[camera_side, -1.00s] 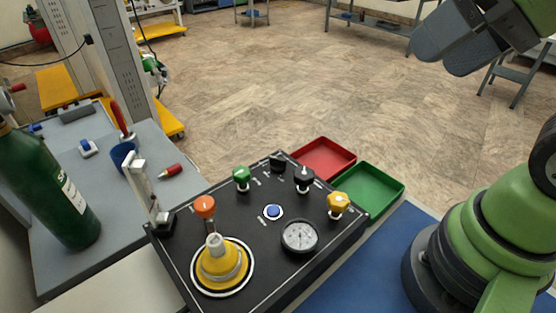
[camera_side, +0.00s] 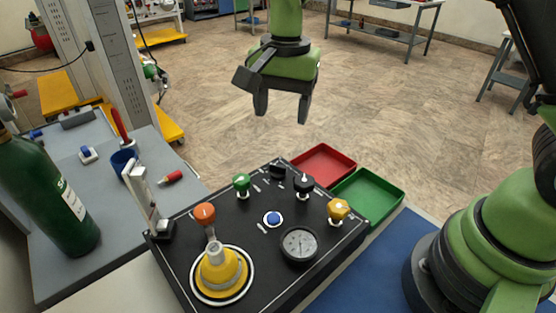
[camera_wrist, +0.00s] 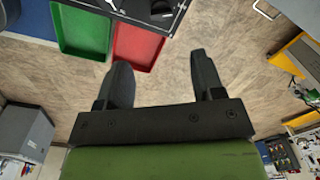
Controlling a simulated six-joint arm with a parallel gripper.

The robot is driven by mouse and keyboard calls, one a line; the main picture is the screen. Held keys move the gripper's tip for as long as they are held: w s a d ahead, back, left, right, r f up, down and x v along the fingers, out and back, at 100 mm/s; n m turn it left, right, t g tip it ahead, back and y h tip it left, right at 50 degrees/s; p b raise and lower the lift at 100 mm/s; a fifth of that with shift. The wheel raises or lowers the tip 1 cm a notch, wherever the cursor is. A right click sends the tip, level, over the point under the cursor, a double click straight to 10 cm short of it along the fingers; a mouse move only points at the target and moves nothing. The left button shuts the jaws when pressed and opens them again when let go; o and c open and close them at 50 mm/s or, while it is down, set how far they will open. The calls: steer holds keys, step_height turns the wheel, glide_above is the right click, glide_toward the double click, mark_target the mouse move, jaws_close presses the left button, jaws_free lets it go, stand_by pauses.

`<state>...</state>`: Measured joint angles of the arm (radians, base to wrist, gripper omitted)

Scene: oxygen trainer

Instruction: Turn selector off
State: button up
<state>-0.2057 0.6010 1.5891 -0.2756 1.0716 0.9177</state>
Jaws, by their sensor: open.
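The black control panel (camera_side: 246,222) lies at lower centre in the side view. A black knob with a white mark (camera_side: 303,184) sits near its far right edge and looks like the selector; no label is readable. A small black block (camera_side: 278,170) is beside it at the far edge. My gripper (camera_side: 282,108) hangs above and beyond the panel's far edge, fingers down, open and empty, apart from every knob. In the wrist view my open fingers (camera_wrist: 160,75) have only floor between them, and a panel edge (camera_wrist: 150,8) shows at the top.
The panel also carries a green knob (camera_side: 241,181), an orange knob (camera_side: 204,212), a yellow knob (camera_side: 339,207), a blue button (camera_side: 272,219), a gauge (camera_side: 299,245) and a yellow dial (camera_side: 221,270). A red tray (camera_side: 349,161) and green tray (camera_side: 398,191) lie behind right. A green cylinder (camera_side: 42,190) stands left.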

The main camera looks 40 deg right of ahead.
mark_target(278, 165)
steer(key=f, duration=1.1)
steer(key=shift+w+a+f, duration=0.2)
steer(key=shift+w+f, duration=0.1)
steer(key=shift+f, duration=0.1)
steer(key=shift+c, duration=0.3)
steer(key=c, duration=0.9)
